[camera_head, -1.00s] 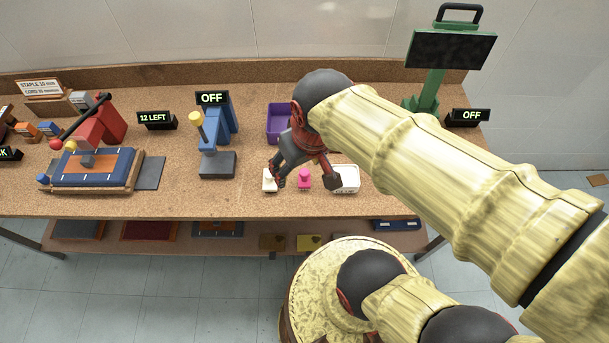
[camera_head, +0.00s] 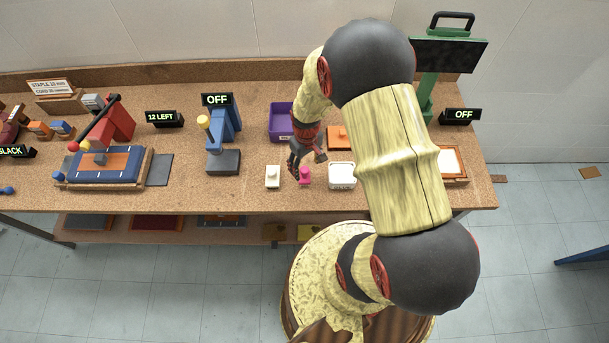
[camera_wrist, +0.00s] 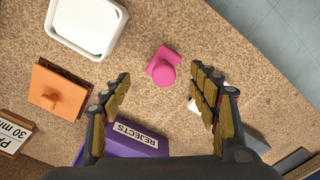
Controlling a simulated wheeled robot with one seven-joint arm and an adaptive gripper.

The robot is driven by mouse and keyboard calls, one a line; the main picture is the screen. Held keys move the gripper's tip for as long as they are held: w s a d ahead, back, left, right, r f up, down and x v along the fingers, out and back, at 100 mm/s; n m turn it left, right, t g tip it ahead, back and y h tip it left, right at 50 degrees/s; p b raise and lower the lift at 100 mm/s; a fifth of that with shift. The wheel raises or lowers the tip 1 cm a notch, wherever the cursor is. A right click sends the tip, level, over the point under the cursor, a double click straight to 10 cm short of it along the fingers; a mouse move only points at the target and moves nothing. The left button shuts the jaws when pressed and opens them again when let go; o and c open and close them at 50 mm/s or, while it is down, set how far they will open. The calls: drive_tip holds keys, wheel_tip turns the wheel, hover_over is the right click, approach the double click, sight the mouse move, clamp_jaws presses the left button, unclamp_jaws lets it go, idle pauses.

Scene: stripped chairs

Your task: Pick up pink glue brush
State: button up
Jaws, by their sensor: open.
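The pink glue brush (camera_head: 305,175) stands on the workbench between a white brush and a white tray. In the wrist view the pink glue brush (camera_wrist: 163,67) shows a round knob on a squarish base, ahead of the fingertips and roughly between them. My gripper (camera_head: 306,158) is just behind and above it in the head view. In the wrist view my gripper (camera_wrist: 160,90) has its fingers spread wide with nothing between them.
The white brush (camera_head: 272,176) stands close on the left, partly hidden by a finger in the wrist view (camera_wrist: 194,106). The white tray (camera_head: 342,183) is close on the right. A purple REJECTS bin (camera_head: 280,122) and an orange block (camera_head: 338,140) sit behind.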

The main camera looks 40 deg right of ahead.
sight(304, 176)
drive_tip(key=f, duration=0.7)
drive_tip(key=shift+a+f+b, duration=0.25)
drive_tip(key=shift+a+b, duration=0.05)
drive_tip(key=shift+b, duration=0.05)
drive_tip(key=c, duration=1.1)
drive_tip(key=c, duration=0.4)
drive_tip(key=shift+c, duration=0.3)
